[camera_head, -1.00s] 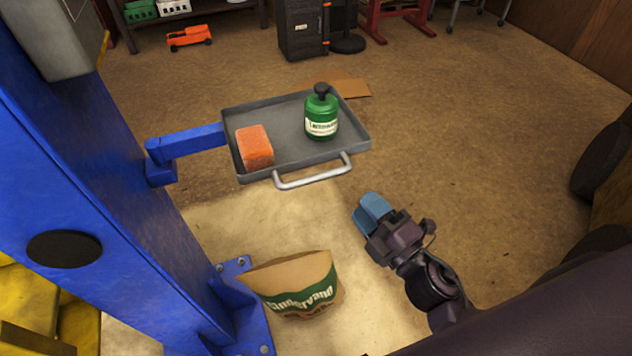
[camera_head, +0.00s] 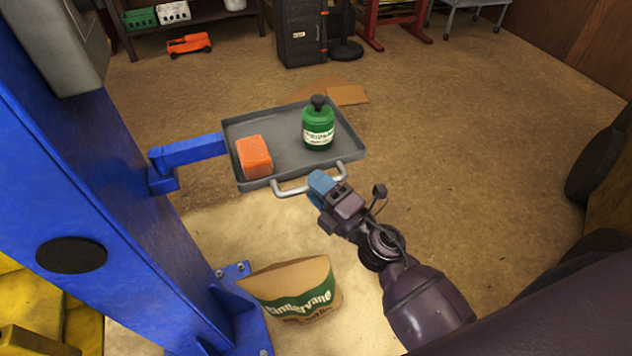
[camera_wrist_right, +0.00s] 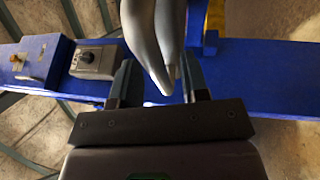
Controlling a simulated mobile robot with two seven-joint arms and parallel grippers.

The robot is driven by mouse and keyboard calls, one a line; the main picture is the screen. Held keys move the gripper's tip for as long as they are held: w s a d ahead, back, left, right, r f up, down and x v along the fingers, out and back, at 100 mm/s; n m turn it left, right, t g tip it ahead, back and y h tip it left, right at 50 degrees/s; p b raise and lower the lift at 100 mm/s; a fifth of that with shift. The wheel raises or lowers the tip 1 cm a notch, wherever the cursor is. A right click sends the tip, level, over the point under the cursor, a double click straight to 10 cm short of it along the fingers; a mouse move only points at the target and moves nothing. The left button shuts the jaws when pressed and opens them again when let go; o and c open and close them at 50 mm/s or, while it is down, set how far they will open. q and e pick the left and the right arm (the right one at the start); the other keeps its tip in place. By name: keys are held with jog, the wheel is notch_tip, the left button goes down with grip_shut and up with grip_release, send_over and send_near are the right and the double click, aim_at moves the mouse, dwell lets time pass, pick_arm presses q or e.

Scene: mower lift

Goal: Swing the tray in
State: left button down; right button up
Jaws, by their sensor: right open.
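The grey tray (camera_head: 290,165) is held out on a blue bracket arm (camera_head: 190,150) from the blue post, with a silver handle (camera_head: 290,190) along its near edge. An orange sponge-like block (camera_head: 254,157) and a green bottle with a black cap (camera_head: 318,128) stand on it. My right gripper (camera_head: 320,184) is at the handle, its blue fingers overlapping the handle's right part. In the right wrist view the open fingers (camera_wrist_right: 158,88) have the pale handle bar (camera_wrist_right: 155,40) between them. Contact cannot be told. My left gripper is not in view.
The blue post (camera_head: 110,200) rises at the left, bolted to the floor. A brown paper sack (camera_head: 292,290) stands at its foot. A flat cardboard piece (camera_head: 347,95) lies behind the tray. A black cabinet (camera_head: 301,35) stands farther back. The floor right of the tray is clear.

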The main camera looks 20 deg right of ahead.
jog(key=shift+w+a+r, duration=0.1)
jog(key=shift+w+a, duration=0.1)
jog(key=shift+w, duration=0.2)
grip_shut()
